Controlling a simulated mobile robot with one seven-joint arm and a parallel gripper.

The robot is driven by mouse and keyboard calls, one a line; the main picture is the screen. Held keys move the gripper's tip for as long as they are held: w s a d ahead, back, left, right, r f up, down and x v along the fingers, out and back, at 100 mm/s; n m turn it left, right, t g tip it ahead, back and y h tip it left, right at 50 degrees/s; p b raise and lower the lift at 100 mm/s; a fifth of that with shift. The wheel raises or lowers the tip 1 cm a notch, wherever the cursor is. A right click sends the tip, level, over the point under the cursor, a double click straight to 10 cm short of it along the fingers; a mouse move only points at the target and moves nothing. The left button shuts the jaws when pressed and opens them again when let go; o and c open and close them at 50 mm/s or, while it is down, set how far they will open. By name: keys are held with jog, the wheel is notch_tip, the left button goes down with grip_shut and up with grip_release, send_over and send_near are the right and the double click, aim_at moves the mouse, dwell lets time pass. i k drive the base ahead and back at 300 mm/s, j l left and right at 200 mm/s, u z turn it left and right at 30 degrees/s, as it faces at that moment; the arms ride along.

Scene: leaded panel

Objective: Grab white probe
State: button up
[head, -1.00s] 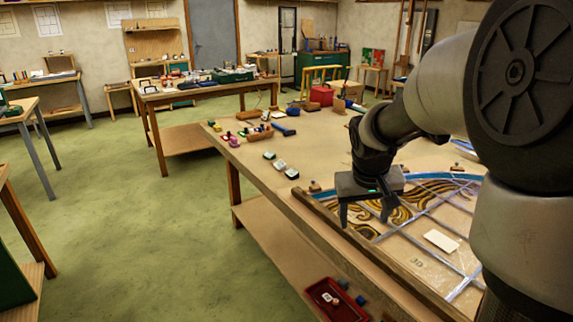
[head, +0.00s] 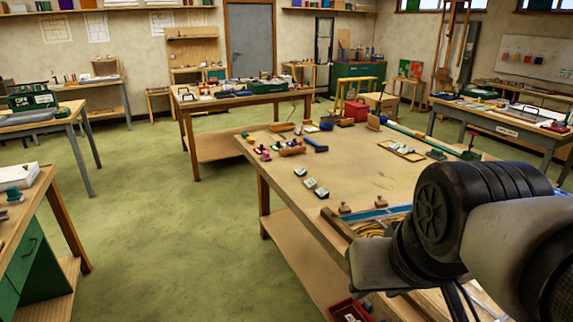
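I cannot pick out a white probe with certainty in the head view. Small white-topped pieces, one of them a white piece (head: 309,183), lie along the left side of the main workbench (head: 350,170). A shallow tray (head: 401,151) with pale items lies farther back on it. My arm fills the lower right and covers most of the leaded panel (head: 375,228); only its far-left corner shows. My gripper is at most partly in view at the bottom, among dark parts of my arm, and its fingers are not clear.
Other tables stand left, behind and right. Green floor is clear at left.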

aim_at(310, 184)
jog(key=i+j+z, duration=0.2)
jog(key=i+j, duration=0.7)
jog(key=i+j+z, duration=0.25)
jog(key=i+j, duration=0.7)
jog(key=j, duration=0.1)
